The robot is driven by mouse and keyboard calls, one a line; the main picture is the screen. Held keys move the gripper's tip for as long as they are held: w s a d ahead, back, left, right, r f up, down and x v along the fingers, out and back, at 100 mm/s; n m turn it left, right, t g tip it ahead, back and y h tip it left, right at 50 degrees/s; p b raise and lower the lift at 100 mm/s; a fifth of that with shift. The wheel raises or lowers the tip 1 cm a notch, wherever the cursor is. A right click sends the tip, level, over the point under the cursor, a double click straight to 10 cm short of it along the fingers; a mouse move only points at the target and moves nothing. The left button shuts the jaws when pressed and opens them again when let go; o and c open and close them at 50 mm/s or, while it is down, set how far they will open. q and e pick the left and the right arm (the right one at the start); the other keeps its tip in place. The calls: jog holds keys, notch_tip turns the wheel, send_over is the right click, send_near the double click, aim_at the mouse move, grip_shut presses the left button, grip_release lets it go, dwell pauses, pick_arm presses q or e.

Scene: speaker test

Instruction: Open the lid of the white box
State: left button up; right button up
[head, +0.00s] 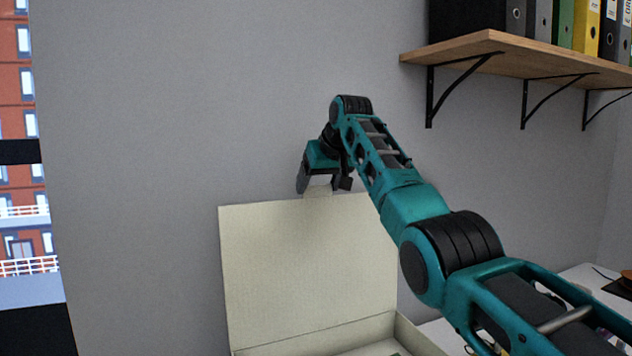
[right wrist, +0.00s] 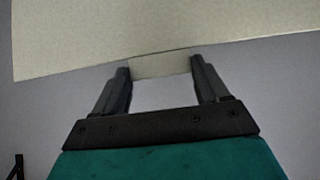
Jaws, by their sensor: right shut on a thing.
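The white box (head: 427,344) stands at the bottom of the head view, and only its upper part shows. Its lid (head: 300,270) is raised and stands nearly upright at the back of the box. My right gripper (head: 320,190) is at the lid's top edge, shut on the small tab (head: 318,190) there. In the right wrist view the tab (right wrist: 160,65) lies between the two fingers (right wrist: 160,75), and the lid (right wrist: 200,30) spans the top. My left gripper is not in view.
A wooden shelf (head: 500,52) with several binders hangs on the wall at the upper right. A white table surface (head: 575,275) shows at the right, with a dark item on it. A window is at the far left. The grey wall is close behind the lid.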

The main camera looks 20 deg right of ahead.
jog(key=shift+d+r, duration=0.1)
jog(key=shift+r, duration=0.4)
jog(key=o, duration=1.4)
jog(key=shift+s, duration=0.2)
jog(key=shift+o, duration=0.6)
jog(key=shift+w+f, duration=0.1)
jog(key=shift+f, duration=0.15)
jog(key=b+v, duration=0.3)
jog(key=v, duration=1)
